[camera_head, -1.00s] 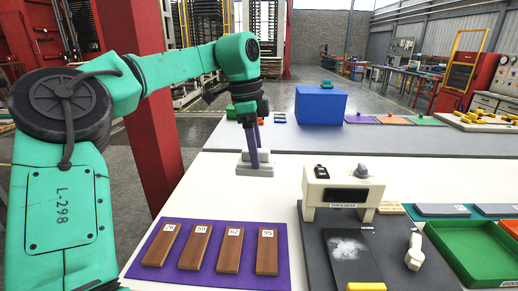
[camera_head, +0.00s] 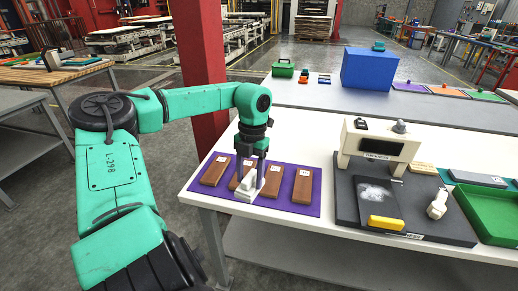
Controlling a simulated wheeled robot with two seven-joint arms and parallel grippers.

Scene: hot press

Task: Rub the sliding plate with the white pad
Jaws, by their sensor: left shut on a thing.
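My left gripper (camera_head: 254,174) is shut on a pale, stepped block that looks like the white pad (camera_head: 247,190). The pad is over the purple mat, in front of the wooden blocks and partly covering one. I cannot tell if it touches the mat. The dark sliding plate (camera_head: 368,212) lies to the right, under the front of a cream press unit (camera_head: 376,148). It has a white powdery smear and a yellow handle (camera_head: 386,223) at its near end. My gripper is well left of the plate. My right gripper is out of view.
Several labelled wooden blocks (camera_head: 300,185) lie on the purple mat (camera_head: 270,204). A white handled object (camera_head: 437,205) stands on the dark base (camera_head: 458,230) right of the plate. A green tray (camera_head: 508,232) is further right. White table shows between mat and base.

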